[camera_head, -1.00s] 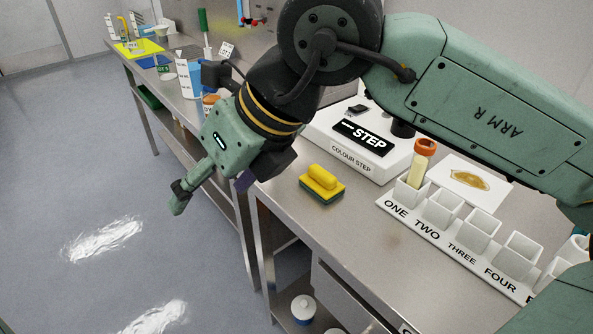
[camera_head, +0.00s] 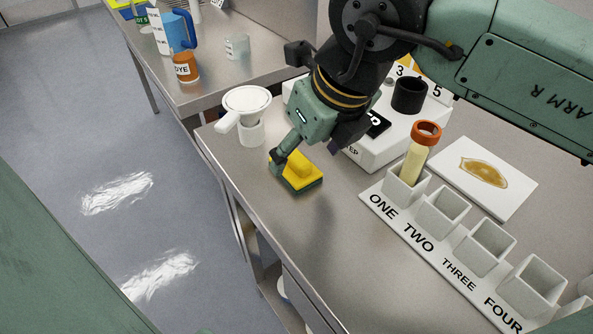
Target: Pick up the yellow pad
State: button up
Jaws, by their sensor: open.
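The yellow pad (camera_head: 299,173) lies flat on the steel bench, with a dark green underside and a raised yellow grip on top. My gripper (camera_head: 290,160) is over its upper left end and hides part of it. One finger (camera_head: 279,157) shows at the pad's left end; the other finger is mostly hidden behind the gripper body. The jaws are open. I cannot tell whether a finger touches the pad.
A white colour step box (camera_head: 378,150) stands just behind the gripper. A white funnel in a holder (camera_head: 246,108) is at left. A numbered rack (camera_head: 440,254) with an orange-capped tube (camera_head: 416,152) is at right. The bench front (camera_head: 300,235) is clear.

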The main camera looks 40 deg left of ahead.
aim_at(298, 156)
jog(key=x, duration=0.2)
jog(key=b+x, duration=0.1)
jog(key=x, duration=0.1)
jog(key=w+b+x, duration=0.1)
jog(key=x, duration=0.1)
jog(key=shift+a+r, duration=0.3)
jog(key=shift+a, duration=0.1)
jog(key=c, duration=1.2)
